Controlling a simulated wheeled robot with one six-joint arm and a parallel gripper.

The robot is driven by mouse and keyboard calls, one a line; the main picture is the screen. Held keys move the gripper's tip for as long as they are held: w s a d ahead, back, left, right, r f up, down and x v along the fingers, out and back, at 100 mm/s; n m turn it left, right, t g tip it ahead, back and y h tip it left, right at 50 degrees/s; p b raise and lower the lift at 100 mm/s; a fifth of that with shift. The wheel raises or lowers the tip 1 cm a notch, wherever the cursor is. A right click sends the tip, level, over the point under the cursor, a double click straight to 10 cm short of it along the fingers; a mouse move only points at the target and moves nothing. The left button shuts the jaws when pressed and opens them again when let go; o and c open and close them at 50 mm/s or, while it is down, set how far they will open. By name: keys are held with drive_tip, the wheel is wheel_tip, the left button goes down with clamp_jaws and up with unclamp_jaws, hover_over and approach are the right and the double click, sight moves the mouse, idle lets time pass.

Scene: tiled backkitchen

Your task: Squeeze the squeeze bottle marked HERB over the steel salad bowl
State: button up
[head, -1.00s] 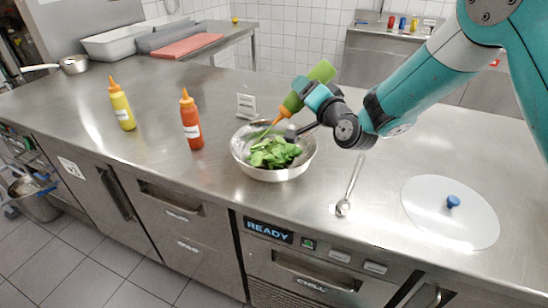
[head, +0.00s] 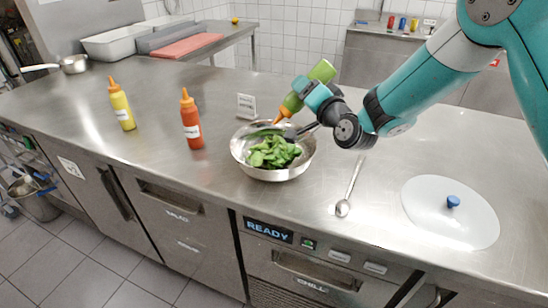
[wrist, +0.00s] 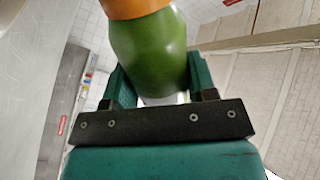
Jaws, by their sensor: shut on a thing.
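A green squeeze bottle (head: 321,72) with an orange nozzle is tilted nozzle-down over the steel salad bowl (head: 292,172). My gripper (head: 309,93) is shut on the bottle. In the wrist view the green bottle (wrist: 150,50) sits between both fingers of my gripper (wrist: 155,82), its orange cap at the top edge. No HERB marking shows on the side I see. The orange tip is above the back rim area of the bowl, over green leaves (head: 275,152). I cannot tell whether any sauce is coming out now.
A yellow bottle (head: 122,106) and a red bottle (head: 191,121) stand upright left of the bowl. A small white sign (head: 246,107) stands behind it. A spoon (head: 350,190) and a white disc-shaped lid with blue knob (head: 452,215) lie to the right. The counter between is clear.

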drive_tip(key=shift+r+p, duration=3.25)
drive_tip(key=shift+r, duration=0.9)
drive_tip(key=shift+f, duration=0.1)
